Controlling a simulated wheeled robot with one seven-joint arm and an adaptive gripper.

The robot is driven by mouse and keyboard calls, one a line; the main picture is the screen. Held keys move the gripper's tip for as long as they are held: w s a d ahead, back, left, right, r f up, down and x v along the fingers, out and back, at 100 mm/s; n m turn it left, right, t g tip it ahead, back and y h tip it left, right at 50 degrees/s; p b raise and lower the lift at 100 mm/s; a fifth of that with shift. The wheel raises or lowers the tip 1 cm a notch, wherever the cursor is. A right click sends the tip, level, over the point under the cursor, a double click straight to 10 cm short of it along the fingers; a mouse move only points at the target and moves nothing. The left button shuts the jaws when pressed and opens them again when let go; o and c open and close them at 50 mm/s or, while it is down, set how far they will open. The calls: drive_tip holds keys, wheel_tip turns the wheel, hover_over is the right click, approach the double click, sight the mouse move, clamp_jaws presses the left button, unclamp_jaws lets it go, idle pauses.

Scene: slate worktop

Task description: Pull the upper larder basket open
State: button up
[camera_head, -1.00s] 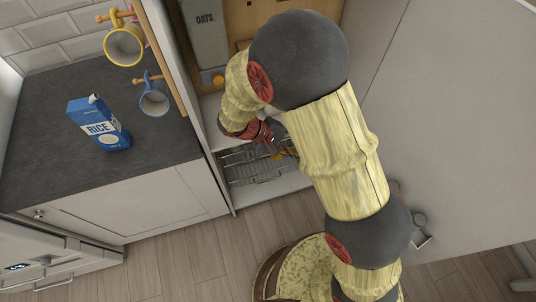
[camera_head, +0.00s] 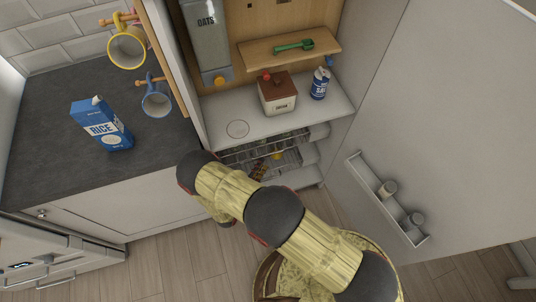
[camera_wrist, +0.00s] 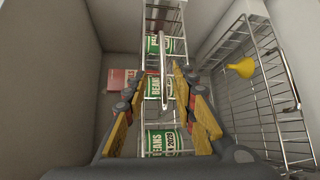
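The upper wire larder basket (camera_head: 268,141) is below the white shelf in the open larder, partly hidden by my arm. A lower wire basket shows beneath it. In the wrist view my gripper (camera_wrist: 160,72) is open, its yellow fingers spread either side of a thin upright metal bar (camera_wrist: 163,65). I cannot tell whether they touch it. Green bean cans (camera_wrist: 160,88) show between and beyond the fingers. A wire basket (camera_wrist: 278,90) with a curved front bar is at the right, with a yellow object (camera_wrist: 241,68) in it. Which basket this is, I cannot tell.
A brown-lidded box (camera_head: 278,98) and a salt tin (camera_head: 320,84) stand on the shelf (camera_head: 225,108) above. The open larder door (camera_head: 430,120) is at the right, with a rack (camera_head: 385,205). A rice carton (camera_head: 100,125) stands on the worktop (camera_head: 60,160).

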drive_tip(key=x, duration=0.2)
drive_tip(key=b+x, duration=0.1)
drive_tip(key=x, duration=0.4)
drive_tip(key=shift+w+f, duration=0.35)
drive_tip(key=shift+c, duration=1.2)
drive_tip(key=c, duration=0.4)
clamp_jaws()
